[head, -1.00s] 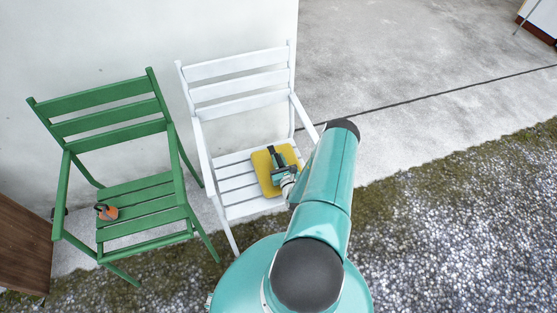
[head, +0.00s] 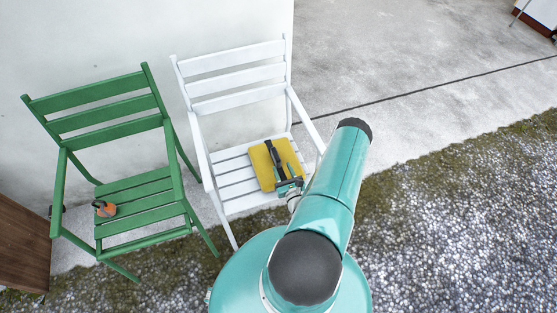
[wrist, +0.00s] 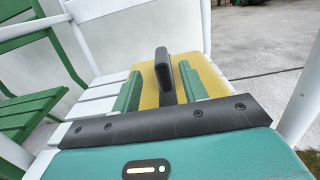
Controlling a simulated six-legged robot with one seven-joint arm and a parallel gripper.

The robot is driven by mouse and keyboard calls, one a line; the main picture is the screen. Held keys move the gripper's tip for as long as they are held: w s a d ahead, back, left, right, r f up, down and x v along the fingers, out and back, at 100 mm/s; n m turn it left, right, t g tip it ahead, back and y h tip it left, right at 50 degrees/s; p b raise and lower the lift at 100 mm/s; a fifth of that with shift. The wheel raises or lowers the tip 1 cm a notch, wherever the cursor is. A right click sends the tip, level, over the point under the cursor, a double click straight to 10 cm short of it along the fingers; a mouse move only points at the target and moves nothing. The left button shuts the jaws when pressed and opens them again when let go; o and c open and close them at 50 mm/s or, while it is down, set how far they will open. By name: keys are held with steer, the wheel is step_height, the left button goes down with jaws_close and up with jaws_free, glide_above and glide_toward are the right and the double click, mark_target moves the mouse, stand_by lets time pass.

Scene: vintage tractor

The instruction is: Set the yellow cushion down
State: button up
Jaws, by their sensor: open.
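The yellow cushion (head: 262,168) lies on the slatted seat of the white chair (head: 232,186), toward its right side. It also shows in the wrist view (wrist: 188,46). A black bar-like piece (head: 272,155) lies over the middle of the cushion; in the wrist view it stands between my fingers (wrist: 163,70). My gripper (head: 284,171) is open at the cushion's near side. Its two green fingers are spread on either side of the black piece, with gaps visible in the wrist view. I cannot tell whether the fingers touch the cushion.
A green chair (head: 138,192) stands to the left, with a small orange and dark object (head: 105,209) on its seat. The white chair's right armrest (head: 304,117) is close to my arm. A white wall (head: 90,35) stands behind.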

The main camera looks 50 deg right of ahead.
steer(key=v, duration=0.3)
steer(key=shift+s, duration=0.15)
steer(key=w+a+r+n+t+y, duration=0.25)
steer(key=w+r+n+y, duration=0.35)
steer(key=w+r, duration=0.3)
steer(key=w+a+r+n+g+y, duration=0.35)
steer(key=a+r+n+y, duration=0.45)
steer(key=r, duration=0.4)
steer(key=w+a+r+n+g+y, duration=0.3)
steer(key=a+r+n+g+y, duration=0.2)
steer(key=a+r+n+y, duration=0.5)
steer(key=s+a+r+n+g+h, duration=0.7)
steer(key=s+a+r+n+g, duration=0.25)
steer(key=a+r, duration=0.3)
steer(key=s+r+n+t+h, duration=0.5)
steer(key=s+r+n+h, duration=0.3)
steer(key=r, duration=0.4)
steer(key=shift+s+d+r, duration=0.3)
steer(key=shift+s+d, duration=0.05)
steer(key=shift+s, duration=0.4)
